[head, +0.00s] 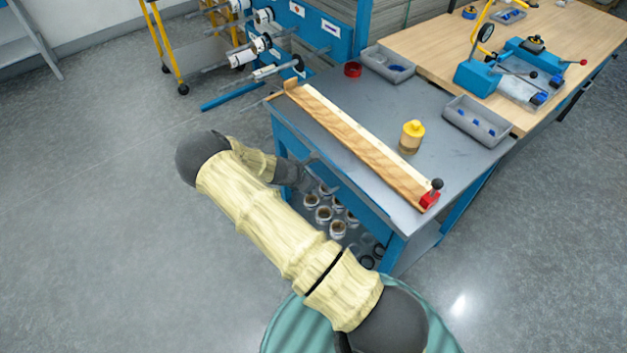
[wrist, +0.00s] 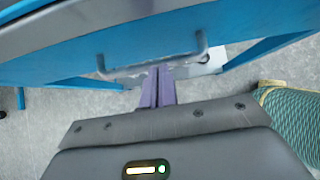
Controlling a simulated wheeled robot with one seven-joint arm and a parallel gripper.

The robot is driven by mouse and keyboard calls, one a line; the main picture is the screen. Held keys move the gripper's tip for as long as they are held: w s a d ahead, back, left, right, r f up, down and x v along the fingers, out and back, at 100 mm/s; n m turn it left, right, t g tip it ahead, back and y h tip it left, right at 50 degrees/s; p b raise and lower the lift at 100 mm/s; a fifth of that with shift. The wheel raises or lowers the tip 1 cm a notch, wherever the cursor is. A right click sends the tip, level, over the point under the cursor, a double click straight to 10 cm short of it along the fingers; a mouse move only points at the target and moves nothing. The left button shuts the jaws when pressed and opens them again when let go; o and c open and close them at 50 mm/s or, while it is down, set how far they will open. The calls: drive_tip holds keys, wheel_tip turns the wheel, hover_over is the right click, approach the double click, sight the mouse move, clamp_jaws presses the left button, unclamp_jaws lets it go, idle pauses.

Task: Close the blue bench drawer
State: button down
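The blue bench drawer front (head: 352,202) lies under the long edge of the grey-topped bench, partly hidden by my arm. In the wrist view the blue front (wrist: 150,45) spans the top of the picture, with a grey bar handle (wrist: 203,46) on it. My gripper (head: 322,178) is at the drawer front. In the wrist view the purple fingers of my gripper (wrist: 156,72) are together, tips at the middle of the handle. I cannot tell if they touch it. How far the drawer stands out is not clear.
On the bench top (head: 385,95) lie a long wooden strip (head: 360,145), a yellow-capped jar (head: 411,136) and grey bins (head: 477,121). Several pale rolls or cans (head: 324,214) sit on the shelf below. A roll rack (head: 300,35) stands behind. The floor at left is clear.

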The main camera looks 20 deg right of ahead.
drive_tip(key=shift+d+r, duration=0.1)
drive_tip(key=a+f+v, duration=0.1)
drive_tip(key=v, duration=1.2)
drive_tip(key=shift+s+a+f, duration=0.35)
drive_tip(key=shift+s+a, duration=0.05)
drive_tip(key=shift+a, duration=0.05)
drive_tip(key=s+d+r+m+y+p, duration=0.1)
drive_tip(key=s+r+m+y, duration=0.3)
drive_tip(key=s+r+m, duration=0.6)
drive_tip(key=s+d+r+m+y+p, duration=0.1)
drive_tip(key=s+r+m+y+p, duration=0.2)
drive_tip(key=s+r+m, duration=0.7)
wheel_tip(320, 180, up, 5)
drive_tip(key=shift+r+m+y+p, duration=0.15)
drive_tip(key=shift+m+y+p, duration=0.25)
drive_tip(key=shift+m+p, duration=0.4)
drive_tip(key=shift+d, duration=0.1)
